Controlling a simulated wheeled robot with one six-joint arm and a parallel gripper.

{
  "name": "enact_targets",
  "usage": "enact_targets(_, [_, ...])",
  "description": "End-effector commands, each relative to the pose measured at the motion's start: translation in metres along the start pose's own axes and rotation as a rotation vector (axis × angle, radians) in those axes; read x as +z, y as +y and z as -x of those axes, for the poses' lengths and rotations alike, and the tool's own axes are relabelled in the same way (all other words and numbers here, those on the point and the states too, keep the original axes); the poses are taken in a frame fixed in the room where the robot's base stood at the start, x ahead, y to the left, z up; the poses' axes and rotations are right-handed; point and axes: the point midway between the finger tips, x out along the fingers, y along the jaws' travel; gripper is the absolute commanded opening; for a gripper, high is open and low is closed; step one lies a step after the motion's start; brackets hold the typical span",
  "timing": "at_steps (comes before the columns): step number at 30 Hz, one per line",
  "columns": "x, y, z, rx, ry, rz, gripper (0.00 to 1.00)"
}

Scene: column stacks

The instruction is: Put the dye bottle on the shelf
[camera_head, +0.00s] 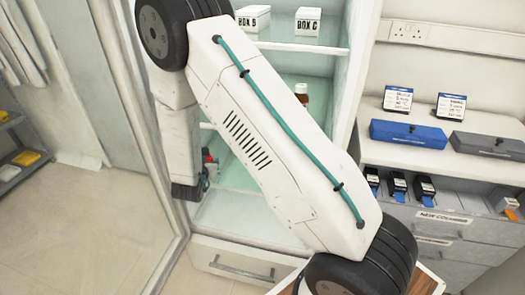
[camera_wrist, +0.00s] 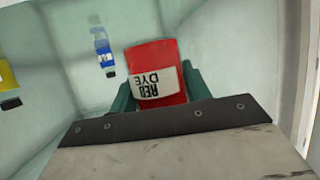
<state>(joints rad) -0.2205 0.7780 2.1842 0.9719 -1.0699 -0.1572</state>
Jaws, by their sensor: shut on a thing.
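The red dye bottle (camera_wrist: 165,60), with a white "RED DYE" label that reads upside down, shows in the wrist view. My gripper (camera_wrist: 158,95) is shut on it, with a green finger at each side. The shelf unit is a pale cabinet with glassy shelves; its upper shelf (camera_head: 290,46) shows in the head view. My arm crosses in front of the cabinet and hides much of the lower shelves. A small red patch shows beside the arm's lower end, too small to name surely.
A brown bottle (camera_head: 301,92) stands on a shelf below, partly behind my arm. A blue case (camera_head: 408,134) and a grey case (camera_head: 487,145) lie on the right counter. A blue item (camera_wrist: 103,50) shows left in the wrist view.

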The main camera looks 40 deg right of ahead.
Motion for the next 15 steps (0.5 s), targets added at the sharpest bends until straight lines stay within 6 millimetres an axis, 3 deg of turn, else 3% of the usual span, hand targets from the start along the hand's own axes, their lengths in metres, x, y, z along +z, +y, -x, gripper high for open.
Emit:
enact_targets(7, [0.002,0.015,0.004,0.300,0.000,-0.123,0.20])
enact_targets(15, [0.010,0.040,0.002,0.420,0.001,-0.171,0.20])
